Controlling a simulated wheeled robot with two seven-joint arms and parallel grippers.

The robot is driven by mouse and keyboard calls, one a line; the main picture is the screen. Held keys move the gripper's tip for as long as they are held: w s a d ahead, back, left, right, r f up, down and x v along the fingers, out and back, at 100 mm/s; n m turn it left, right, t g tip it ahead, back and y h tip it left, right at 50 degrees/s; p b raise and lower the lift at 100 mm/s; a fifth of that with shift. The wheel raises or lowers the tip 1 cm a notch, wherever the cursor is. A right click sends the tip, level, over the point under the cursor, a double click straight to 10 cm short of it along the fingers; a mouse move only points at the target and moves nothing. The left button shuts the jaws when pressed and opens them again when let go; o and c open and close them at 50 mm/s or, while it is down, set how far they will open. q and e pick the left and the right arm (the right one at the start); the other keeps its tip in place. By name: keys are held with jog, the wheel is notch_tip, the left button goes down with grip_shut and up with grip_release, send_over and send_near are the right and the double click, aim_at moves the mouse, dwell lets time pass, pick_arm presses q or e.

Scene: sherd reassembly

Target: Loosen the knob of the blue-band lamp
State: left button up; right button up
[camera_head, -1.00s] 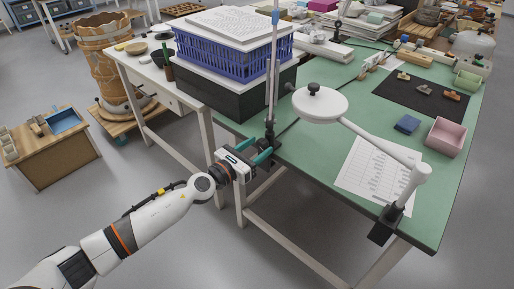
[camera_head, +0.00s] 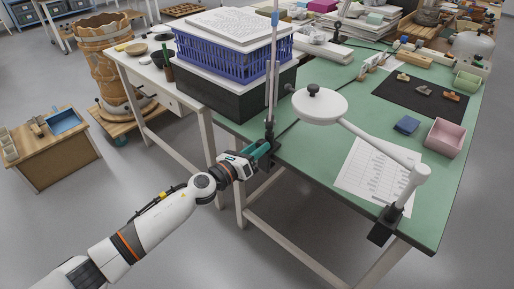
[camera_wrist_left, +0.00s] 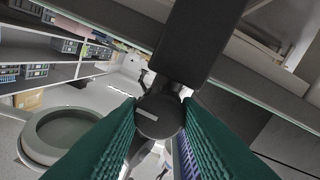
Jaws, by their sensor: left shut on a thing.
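The blue-band lamp (camera_head: 273,75) is a thin grey pole at the table's near left edge, with a blue band (camera_head: 275,18) near its top. Its dark base clamp is partly hidden behind my left gripper (camera_head: 264,149) in the head view. In the left wrist view, a round dark knob (camera_wrist_left: 158,117) with a pale line across its face sits between the green ribbed fingers. The left gripper is shut on this knob. The pale line slopes slightly down to the right. My right gripper is not in view.
A second, white lamp (camera_head: 320,107) is clamped at the table's near right corner, its arm over the green table top (camera_head: 300,152). A blue crate (camera_head: 232,58) stands behind the pole. A paper sheet (camera_head: 372,170) and pink bin (camera_head: 445,138) lie right.

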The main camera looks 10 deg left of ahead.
pick_arm(q)
jog(key=shift+n, duration=0.5)
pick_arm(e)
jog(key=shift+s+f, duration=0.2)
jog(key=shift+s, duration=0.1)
pick_arm(q)
jog(key=o, duration=1)
jog(key=shift+c, duration=0.2)
jog(key=shift+s+a, duration=0.1)
jog(key=v, duration=1.1)
jog(key=shift+s+a+b, duration=0.15)
jog(key=shift+s+b, duration=0.2)
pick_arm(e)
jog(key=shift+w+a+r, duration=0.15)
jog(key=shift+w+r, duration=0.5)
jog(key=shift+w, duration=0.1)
